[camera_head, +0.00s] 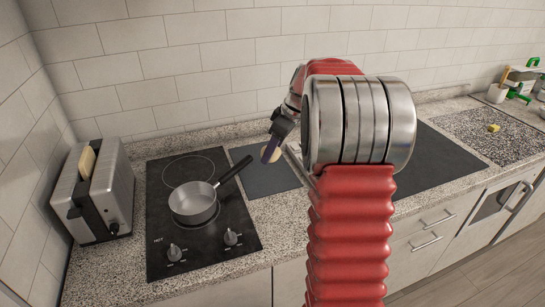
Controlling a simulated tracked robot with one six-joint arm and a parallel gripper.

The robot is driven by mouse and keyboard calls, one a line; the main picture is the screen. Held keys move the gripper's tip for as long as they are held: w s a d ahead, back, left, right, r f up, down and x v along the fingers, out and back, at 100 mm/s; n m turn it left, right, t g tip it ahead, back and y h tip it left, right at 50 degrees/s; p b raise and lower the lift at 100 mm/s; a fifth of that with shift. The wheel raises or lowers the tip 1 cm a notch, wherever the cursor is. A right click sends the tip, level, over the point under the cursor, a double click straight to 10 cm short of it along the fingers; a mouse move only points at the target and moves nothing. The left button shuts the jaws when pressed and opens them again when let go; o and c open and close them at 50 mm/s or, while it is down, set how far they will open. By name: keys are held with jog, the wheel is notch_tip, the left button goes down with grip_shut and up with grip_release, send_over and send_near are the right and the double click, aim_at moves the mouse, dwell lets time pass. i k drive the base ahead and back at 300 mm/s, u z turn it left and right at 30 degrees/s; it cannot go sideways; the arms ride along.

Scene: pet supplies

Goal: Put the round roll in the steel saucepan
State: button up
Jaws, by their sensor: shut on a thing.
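The steel saucepan (193,207) sits upright on the black hob, its dark handle pointing up and right toward the grey mat. It looks empty. My gripper (273,150) is to the right of the saucepan, above the dark grey mat and level with the end of the handle. Its fingers are shut on a small pale tan thing (275,155), which looks like the round roll. The finger and arm hide part of it.
A steel toaster (108,200) with a slice of bread (87,163) in it stands left of the black hob (165,250). The dark mat (265,178) lies right of the hob. A yellow sponge (493,128) and green-handled items (515,92) are far right.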

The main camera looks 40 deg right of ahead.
aim_at(195, 209)
jog(key=k, duration=1)
